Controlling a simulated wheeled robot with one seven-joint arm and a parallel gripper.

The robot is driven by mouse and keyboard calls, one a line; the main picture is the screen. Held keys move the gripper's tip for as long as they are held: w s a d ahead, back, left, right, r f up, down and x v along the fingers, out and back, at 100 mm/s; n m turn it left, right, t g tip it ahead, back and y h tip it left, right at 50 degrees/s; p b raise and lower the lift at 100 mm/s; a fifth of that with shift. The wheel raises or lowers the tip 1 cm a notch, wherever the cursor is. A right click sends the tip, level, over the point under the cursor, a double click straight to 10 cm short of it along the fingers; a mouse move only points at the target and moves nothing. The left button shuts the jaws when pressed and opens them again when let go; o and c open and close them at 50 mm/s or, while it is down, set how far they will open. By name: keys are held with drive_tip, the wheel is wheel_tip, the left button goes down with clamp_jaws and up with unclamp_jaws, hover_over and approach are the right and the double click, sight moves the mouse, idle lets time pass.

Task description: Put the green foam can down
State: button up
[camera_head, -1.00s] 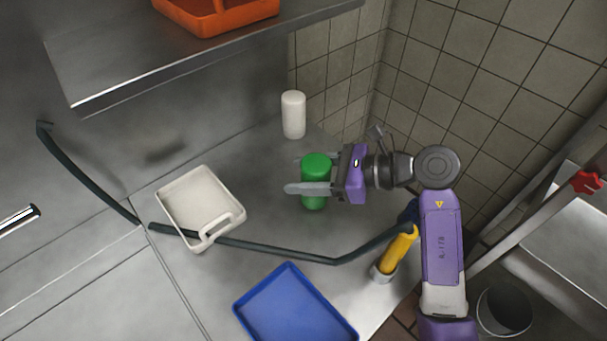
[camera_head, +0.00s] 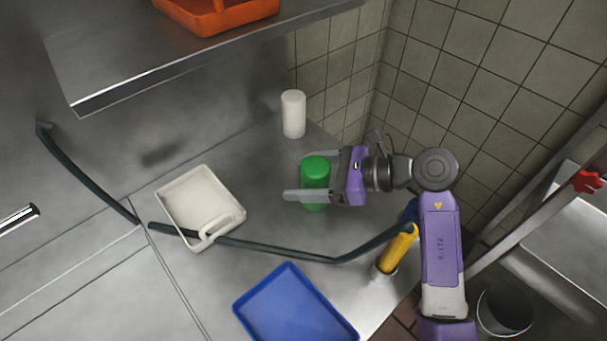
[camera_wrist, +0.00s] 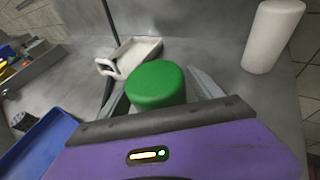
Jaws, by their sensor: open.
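The green foam can (camera_head: 315,171) stands upright on the metal counter, between the two fingers of my gripper (camera_head: 303,180). The jaws are open, one finger on either side of the can. In the wrist view the green can (camera_wrist: 156,84) sits just ahead of my purple gripper body, with a finger (camera_wrist: 206,84) to its right and another to its left. My gripper hides the can's lower part in the wrist view.
A white can (camera_head: 293,114) stands behind the green can. A cream tray (camera_head: 172,213) is at left, with a dark hose (camera_head: 285,250) running past it. A blue tray (camera_head: 295,310) is in front, a yellow-handled item (camera_head: 397,248) at right. A steel shelf (camera_head: 200,62) overhangs the back.

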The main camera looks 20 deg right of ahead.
drive_tip(key=b+v, duration=0.1)
drive_tip(key=v, duration=1.1)
drive_tip(key=shift+r, duration=0.15)
